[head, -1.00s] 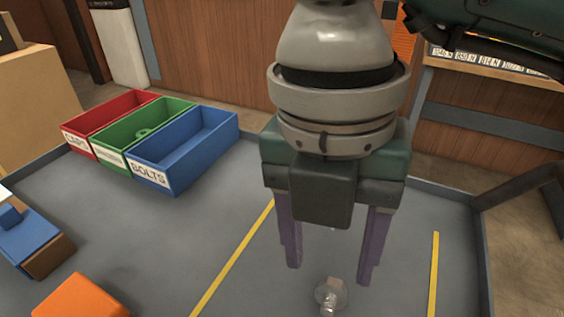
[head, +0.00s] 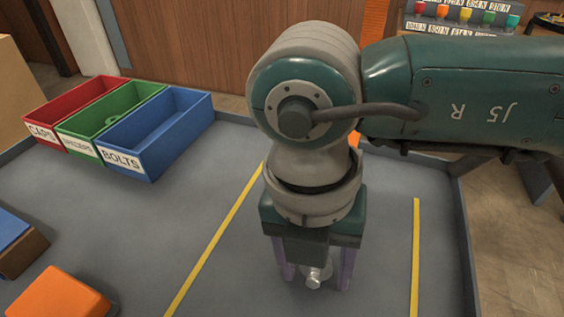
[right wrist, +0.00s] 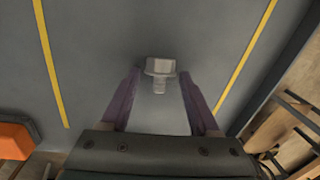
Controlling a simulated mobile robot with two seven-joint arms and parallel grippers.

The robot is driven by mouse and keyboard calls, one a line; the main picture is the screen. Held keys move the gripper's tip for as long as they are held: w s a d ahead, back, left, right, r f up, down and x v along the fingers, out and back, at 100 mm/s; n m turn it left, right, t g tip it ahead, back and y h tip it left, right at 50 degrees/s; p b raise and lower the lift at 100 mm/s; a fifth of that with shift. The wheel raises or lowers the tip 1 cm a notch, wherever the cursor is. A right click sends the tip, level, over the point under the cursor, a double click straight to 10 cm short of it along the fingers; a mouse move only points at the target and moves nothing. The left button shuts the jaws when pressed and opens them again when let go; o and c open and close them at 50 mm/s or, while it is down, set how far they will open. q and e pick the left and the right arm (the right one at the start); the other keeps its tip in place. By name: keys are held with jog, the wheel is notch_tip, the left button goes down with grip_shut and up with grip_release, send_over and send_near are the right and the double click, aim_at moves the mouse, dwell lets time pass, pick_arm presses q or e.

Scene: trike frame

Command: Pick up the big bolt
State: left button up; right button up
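The big bolt (head: 315,278) is a silvery bolt with a flanged head on the grey table, between the two yellow lines. It also shows in the right wrist view (right wrist: 159,71), ahead of and between the fingertips. My right gripper (head: 315,282) points down over the bolt with its purple fingers open, one on each side. In the right wrist view my right gripper (right wrist: 162,85) shows clear gaps between both fingers and the bolt. In the head view, the gripper's body hides part of the space around the bolt. My left gripper is not in view.
A red bin (head: 28,140), a green bin (head: 68,143) and a blue bin (head: 125,178) labelled BOLTS stand at the back left. An orange block (head: 58,292) lies at the front left. The grey table (head: 150,220) is clear around the bolt, with a raised edge on the right.

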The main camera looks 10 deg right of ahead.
grip_shut()
dwell(0.5)
